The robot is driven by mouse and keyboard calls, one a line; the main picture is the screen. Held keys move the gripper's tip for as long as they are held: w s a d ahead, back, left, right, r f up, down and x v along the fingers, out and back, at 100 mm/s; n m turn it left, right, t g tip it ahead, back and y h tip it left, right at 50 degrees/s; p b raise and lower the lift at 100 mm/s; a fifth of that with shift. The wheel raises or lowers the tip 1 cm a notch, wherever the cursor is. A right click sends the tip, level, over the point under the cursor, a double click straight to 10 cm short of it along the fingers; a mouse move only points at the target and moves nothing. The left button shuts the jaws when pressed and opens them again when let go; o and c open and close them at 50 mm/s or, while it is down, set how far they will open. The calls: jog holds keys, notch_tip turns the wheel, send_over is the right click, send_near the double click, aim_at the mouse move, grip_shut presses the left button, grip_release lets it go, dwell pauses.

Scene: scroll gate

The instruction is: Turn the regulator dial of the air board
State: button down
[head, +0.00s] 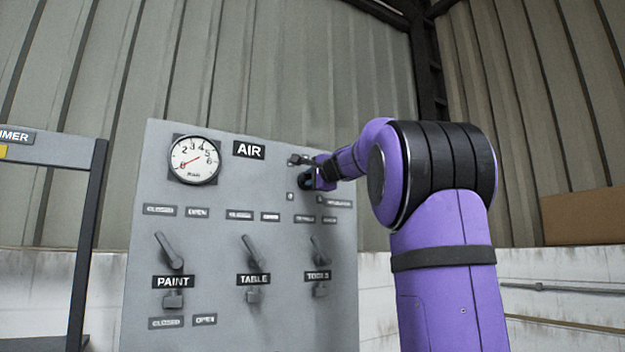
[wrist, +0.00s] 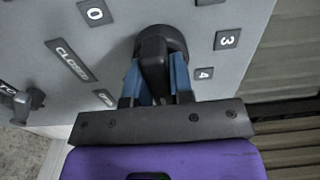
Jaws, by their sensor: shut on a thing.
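The grey air board (head: 225,235) stands upright in front of me, with an "AIR" label and a round gauge (head: 194,160) at its upper left. The gauge's red needle lies along a line from lower left to upper right. The regulator dial (wrist: 155,50) is a dark round knob with a raised grip bar, on the board's upper right. My gripper (wrist: 155,80) is shut on the dial's grip bar, one blue finger on each side. In the head view my gripper (head: 308,178) and arm hide most of the dial.
Three lever valves labelled PAINT (head: 170,252), TABLE (head: 250,256) and TOOLS (head: 319,252) stick out below the dial. Number plates "0" (wrist: 95,11), "3" (wrist: 227,40) and "4" (wrist: 204,74) surround the dial. A dark-framed stand (head: 88,235) is at the left.

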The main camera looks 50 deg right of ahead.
jog(key=c, duration=1)
grip_release()
jog(key=v, duration=1)
jog(key=shift+s, duration=0.35)
jog(key=shift+a, duration=0.1)
jog(key=s+a+f+n+g+y, duration=0.3)
jog(key=a+f+n, duration=0.3)
jog(key=a+f, duration=0.55)
jog(key=s+a+f+n+g+y, duration=0.25)
jog(key=a+f+n, duration=0.35)
jog(key=a+f, duration=0.55)
jog(key=s+a+f+n+g, duration=0.3)
jog(key=s+f, duration=0.4)
jog(key=f, duration=0.3)
jog(key=s+a+f+n+g, duration=0.3)
jog(key=s+a+f+n, duration=0.2)
jog(key=f, duration=0.5)
jog(key=s+n+h, duration=0.1)
jog(key=s, duration=0.1)
jog(key=shift+s+a+g, duration=0.3)
jog(key=shift+g, duration=0.05)
